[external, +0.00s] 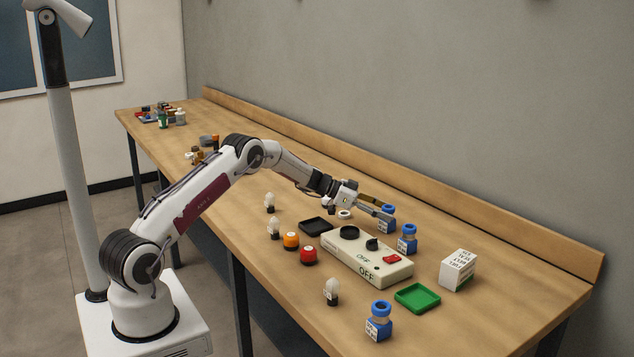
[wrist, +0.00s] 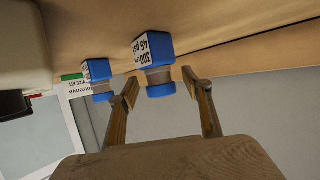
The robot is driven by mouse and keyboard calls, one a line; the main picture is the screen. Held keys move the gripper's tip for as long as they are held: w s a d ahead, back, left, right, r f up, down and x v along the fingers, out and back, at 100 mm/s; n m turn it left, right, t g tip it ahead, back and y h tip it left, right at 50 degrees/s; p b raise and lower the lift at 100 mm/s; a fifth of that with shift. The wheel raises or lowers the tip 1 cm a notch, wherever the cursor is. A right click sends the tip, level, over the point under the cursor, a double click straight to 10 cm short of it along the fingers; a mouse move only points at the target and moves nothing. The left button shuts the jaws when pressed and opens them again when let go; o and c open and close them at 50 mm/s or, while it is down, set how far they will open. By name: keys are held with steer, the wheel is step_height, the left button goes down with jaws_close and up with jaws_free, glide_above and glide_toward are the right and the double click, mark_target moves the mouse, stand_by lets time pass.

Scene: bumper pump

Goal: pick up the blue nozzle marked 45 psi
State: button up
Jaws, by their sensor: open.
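The blue nozzle marked 45 psi (wrist: 155,48) shows in the wrist view with its white label readable, upside down. Its grey neck and round blue end lie between my gripper's fingertips (wrist: 160,82). The fingers are apart, and I cannot tell whether either touches it. In the external view my gripper (external: 380,206) is at a blue nozzle (external: 387,225) near the back of the bench, partly hidden by a finger. A second blue nozzle (external: 407,244) stands just to its right and also shows in the wrist view (wrist: 96,70). A third blue nozzle (external: 378,328) stands at the front.
A cream pump unit (external: 345,252) with a red switch lies in front of the gripper. A white printed box (external: 458,270) and green tray (external: 417,297) are to the right. Orange (external: 291,241) and red (external: 308,256) knobbed parts stand left. The bench along the back ledge is clear.

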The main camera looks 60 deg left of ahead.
steer(key=shift+x, duration=0.85)
steer(key=c, duration=1.4)
